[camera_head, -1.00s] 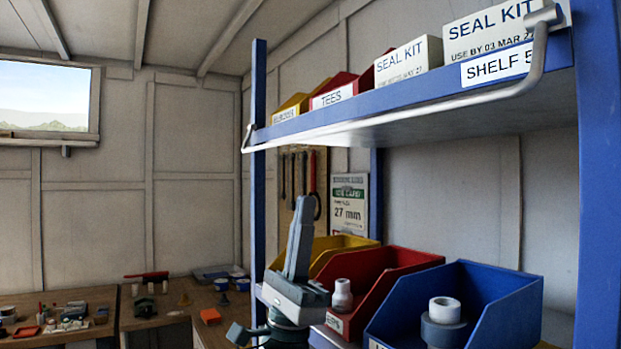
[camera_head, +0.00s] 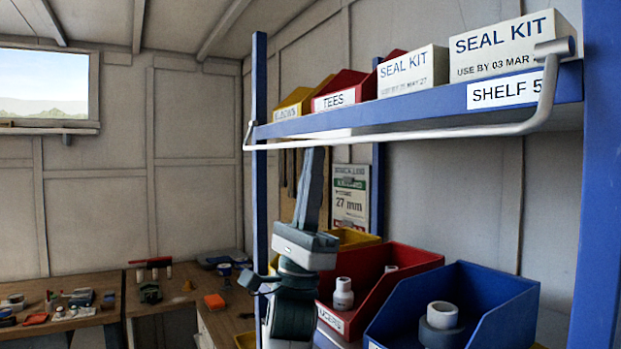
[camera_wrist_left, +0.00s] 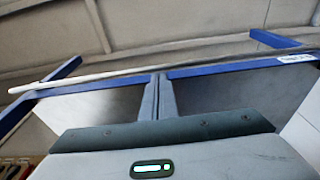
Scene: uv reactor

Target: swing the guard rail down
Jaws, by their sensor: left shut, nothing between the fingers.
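The guard rail (camera_head: 400,138) is a pale grey bar along the front of the upper blue shelf (camera_head: 420,112). Its bent ends meet the shelf at left and right, and the bar hangs just below the shelf's front edge. My left gripper (camera_head: 315,152) points up from below, near the rail's left part. Its fingers (camera_wrist_left: 158,97) are shut and empty. Their tips appear at or just under the bar; I cannot tell whether they touch it. In the left wrist view the rail (camera_wrist_left: 100,75) crosses beyond the fingertips. My right gripper is out of view.
The upper shelf holds seal kit boxes (camera_head: 510,45) and red and yellow bins. Below stand a blue bin (camera_head: 500,305) and a red bin (camera_head: 395,280), close right of my left gripper. A blue post (camera_head: 259,200) is close on its left. Workbenches are behind left.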

